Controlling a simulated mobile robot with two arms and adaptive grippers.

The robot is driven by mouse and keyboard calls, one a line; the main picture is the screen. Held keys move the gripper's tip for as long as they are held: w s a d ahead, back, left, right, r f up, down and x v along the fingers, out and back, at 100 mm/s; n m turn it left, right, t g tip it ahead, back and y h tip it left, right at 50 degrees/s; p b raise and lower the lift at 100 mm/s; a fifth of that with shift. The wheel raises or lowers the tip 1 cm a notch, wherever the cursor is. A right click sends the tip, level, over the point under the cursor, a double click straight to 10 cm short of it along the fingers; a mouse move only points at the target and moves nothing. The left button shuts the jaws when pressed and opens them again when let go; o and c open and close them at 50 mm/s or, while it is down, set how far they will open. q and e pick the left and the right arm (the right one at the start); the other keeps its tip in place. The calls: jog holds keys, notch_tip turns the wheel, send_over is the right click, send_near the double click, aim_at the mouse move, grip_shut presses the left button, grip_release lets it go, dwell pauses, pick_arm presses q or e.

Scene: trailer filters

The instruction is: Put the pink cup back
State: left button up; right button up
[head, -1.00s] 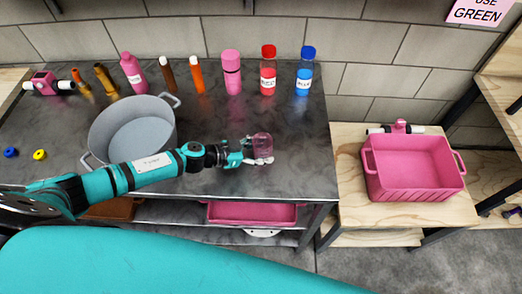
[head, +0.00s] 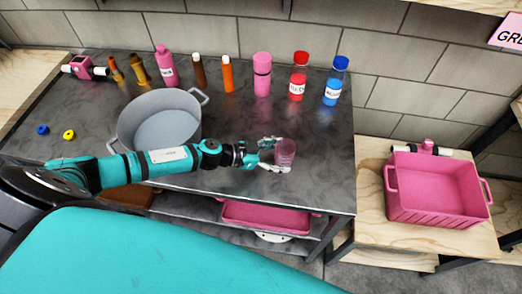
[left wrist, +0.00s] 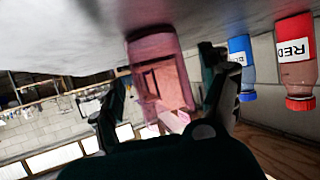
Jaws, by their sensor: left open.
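The pink cup (head: 285,153) is see-through and stands upright on the dark metal table (head: 315,185), near its right front part. My left gripper (head: 274,155) comes in from the left, with its fingers apart on either side of the cup. In the left wrist view, which is upside down, the cup (left wrist: 160,75) sits between the two open fingers (left wrist: 165,100), its base against the grey surface. I cannot tell whether a finger touches it. My right gripper is not in view.
A grey pot (head: 160,125) stands left of the cup. Several bottles line the back, including a red one (head: 298,80) and a blue one (head: 336,85). A pink crate (head: 435,195) sits on a wooden table at right. The metal around the cup is clear.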

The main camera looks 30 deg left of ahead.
pick_arm(q)
jog(key=b+v, duration=0.1)
jog(key=v, duration=0.8)
jog(key=shift+s+a+b, duration=0.25)
jog(key=shift+s+b, duration=0.05)
jog(key=shift+s+a+r, duration=0.15)
jog(key=shift+a+r, duration=0.05)
jog(key=shift+r, duration=0.05)
